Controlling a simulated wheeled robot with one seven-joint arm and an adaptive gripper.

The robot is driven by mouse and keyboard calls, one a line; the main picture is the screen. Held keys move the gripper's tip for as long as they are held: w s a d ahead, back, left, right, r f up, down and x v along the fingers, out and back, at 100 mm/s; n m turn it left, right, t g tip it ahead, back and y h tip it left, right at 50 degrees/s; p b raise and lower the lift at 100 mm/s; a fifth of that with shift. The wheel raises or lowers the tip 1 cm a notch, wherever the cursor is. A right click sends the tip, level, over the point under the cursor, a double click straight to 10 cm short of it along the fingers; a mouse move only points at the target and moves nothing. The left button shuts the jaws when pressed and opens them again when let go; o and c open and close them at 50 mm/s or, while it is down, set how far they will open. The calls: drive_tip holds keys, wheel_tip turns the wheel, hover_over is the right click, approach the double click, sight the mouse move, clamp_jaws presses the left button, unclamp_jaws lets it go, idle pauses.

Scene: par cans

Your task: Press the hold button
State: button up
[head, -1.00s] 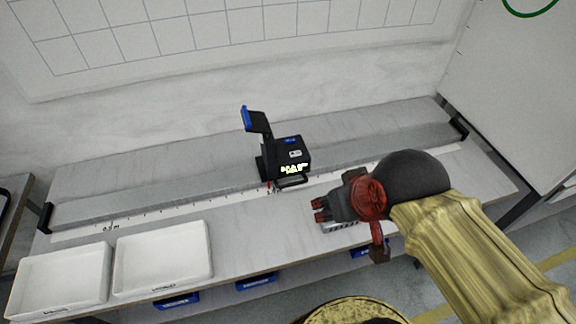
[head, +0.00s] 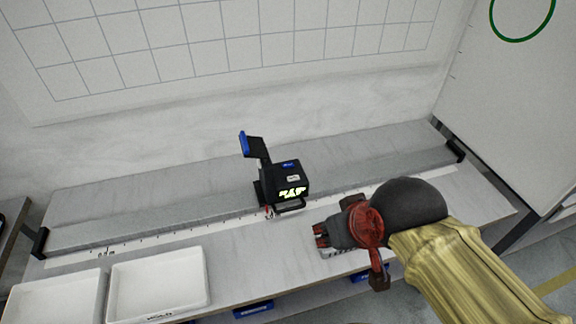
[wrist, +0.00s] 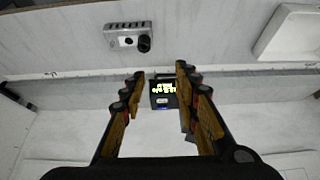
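A black device (head: 284,186) with a lit yellow-green display stands on the long ruled rail of the bench. Its top carries a blue patch (head: 291,164) and a small white label; I cannot read which is the hold button. A black lever with a blue end (head: 243,144) rises from its left side. My gripper (head: 321,235) is to the right of and nearer than the device, apart from it, pointing left. In the wrist view the fingers (wrist: 159,77) are spread and empty, with the device (wrist: 163,94) showing beyond, between them.
Two white trays (head: 203,301) sit at the front left. A small grey metal block with a black knob (wrist: 127,37) lies on the bench, partly hidden under my gripper in the head view. Blue bins (head: 253,309) hang below the front edge. A wall stands behind.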

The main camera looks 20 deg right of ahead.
drive_tip(key=c, duration=0.6)
clamp_jaws()
idle(0.8)
